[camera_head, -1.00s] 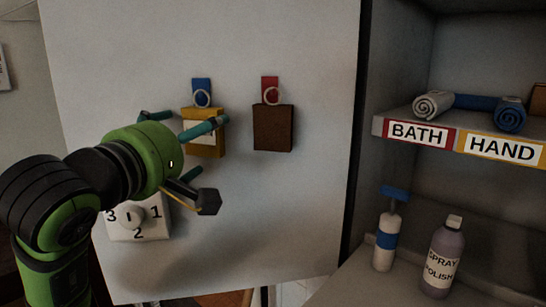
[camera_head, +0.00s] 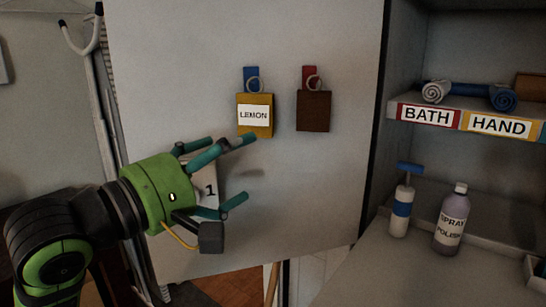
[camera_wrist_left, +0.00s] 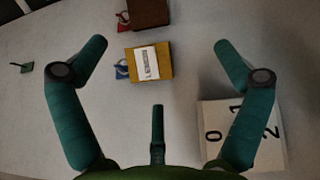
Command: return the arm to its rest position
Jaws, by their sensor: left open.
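My left arm with its green gripper (camera_head: 238,172) comes in from the left in the head view. The gripper is open and empty, in front of the grey panel and below the hanging items. A yellow tag labelled LEMON (camera_head: 255,115) hangs by a ring from a blue hook, and it also shows between the spread fingers in the left wrist view (camera_wrist_left: 150,62). A white numbered dial plate (camera_head: 207,189) is mostly hidden behind the gripper; the wrist view shows part of it (camera_wrist_left: 215,110) behind a finger. My right gripper is not in view.
A brown block (camera_head: 313,111) hangs from a red hook on the panel. At the right, a shelf (camera_head: 398,112) labelled BATH and HAND holds rolled towels. A pump bottle (camera_head: 401,205) and a SPRAY POLISH bottle (camera_head: 452,220) stand below. A hooked pole (camera_head: 97,50) stands at the left.

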